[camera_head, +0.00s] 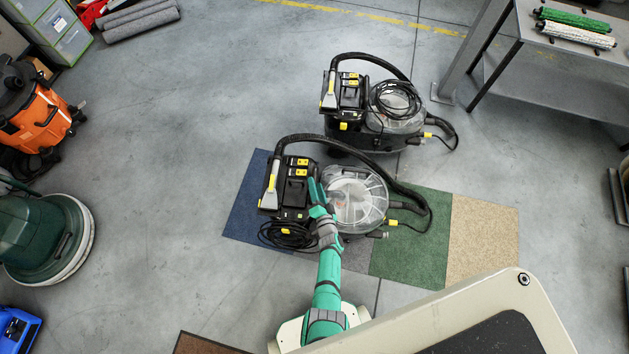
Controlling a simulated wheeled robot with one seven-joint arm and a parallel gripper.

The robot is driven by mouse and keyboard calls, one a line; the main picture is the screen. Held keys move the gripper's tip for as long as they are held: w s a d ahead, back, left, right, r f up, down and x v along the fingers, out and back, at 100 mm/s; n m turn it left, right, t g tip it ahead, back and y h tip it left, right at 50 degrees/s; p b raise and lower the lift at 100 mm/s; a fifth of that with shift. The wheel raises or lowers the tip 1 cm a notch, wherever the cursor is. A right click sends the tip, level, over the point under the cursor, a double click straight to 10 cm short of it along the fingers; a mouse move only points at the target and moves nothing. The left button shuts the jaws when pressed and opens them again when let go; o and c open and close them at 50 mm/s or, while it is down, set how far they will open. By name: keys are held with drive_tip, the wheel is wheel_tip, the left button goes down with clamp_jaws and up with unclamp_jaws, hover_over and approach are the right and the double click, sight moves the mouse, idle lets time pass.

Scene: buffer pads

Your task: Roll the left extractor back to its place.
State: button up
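Two black extractors with clear round tanks, hoses and yellow parts stand one behind the other. The nearer extractor (293,185), slightly further left, stands on a row of carpet tiles (480,235). The farther extractor (350,95) stands on bare floor just behind the tiles. My green arm reaches up from the bottom, and my gripper (318,190) is over the nearer extractor, between its black box and its clear tank. The fingertips are small and partly lost against the machine, so I cannot tell whether they grip or touch it.
An orange machine (35,120) and a green round floor machine (45,240) stand at the left. A grey metal table (560,75) with rollers is at the upper right. Rolled mats (140,20) lie at the upper left. Bare floor (170,130) is open left of the extractors.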

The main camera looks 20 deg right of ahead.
drive_tip(key=shift+x, duration=1.55)
drive_tip(key=shift+c, duration=0.4)
clamp_jaws()
